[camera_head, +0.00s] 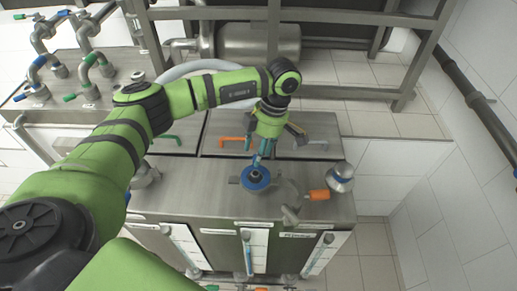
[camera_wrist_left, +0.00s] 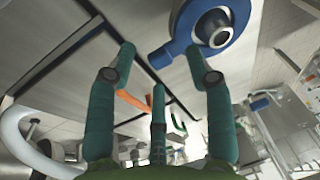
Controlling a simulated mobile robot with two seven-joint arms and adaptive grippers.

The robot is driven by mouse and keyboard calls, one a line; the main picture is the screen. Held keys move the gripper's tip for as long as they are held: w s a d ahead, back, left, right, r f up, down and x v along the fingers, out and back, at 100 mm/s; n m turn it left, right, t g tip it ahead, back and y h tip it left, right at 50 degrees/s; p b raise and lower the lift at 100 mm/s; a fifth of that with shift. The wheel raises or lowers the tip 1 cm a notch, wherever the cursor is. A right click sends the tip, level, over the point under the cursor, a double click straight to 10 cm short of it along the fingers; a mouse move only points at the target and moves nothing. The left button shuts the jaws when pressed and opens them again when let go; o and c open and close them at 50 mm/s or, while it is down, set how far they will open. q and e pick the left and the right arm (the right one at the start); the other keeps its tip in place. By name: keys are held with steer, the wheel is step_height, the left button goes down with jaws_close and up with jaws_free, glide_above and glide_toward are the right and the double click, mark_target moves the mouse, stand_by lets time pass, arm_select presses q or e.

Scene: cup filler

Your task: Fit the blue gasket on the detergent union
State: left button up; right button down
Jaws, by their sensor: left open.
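The blue gasket (camera_head: 255,183) is a flat ring with a tab. It lies around a round metal fitting with a dark bore, the detergent union (camera_head: 253,174), on the steel cabinet top. In the left wrist view the gasket (camera_wrist_left: 236,38) and the union (camera_wrist_left: 212,27) are at the upper right; I cannot tell whether the ring is fully seated. My left gripper (camera_head: 263,150) is just behind and above the gasket in the head view. Its teal fingers (camera_wrist_left: 161,52) are spread with nothing between them, and one fingertip overlaps the ring's edge in the wrist view. My right gripper is out of view.
A metal fitting with an orange handle (camera_head: 319,194) and a domed metal part (camera_head: 341,172) stand right of the union. Orange (camera_head: 233,141) and green (camera_head: 165,138) handles are behind. Valve pipes (camera_head: 88,70) stand at the back left. Bare steel top (camera_head: 200,180) lies left of the union.

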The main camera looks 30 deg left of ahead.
arm_select(q)
steer(key=s+p+v, duration=0.1)
steer(key=p+v, duration=0.3)
steer(key=v, duration=1.2)
steer(key=shift+a+r, duration=0.25)
steer(key=shift+r, duration=0.15)
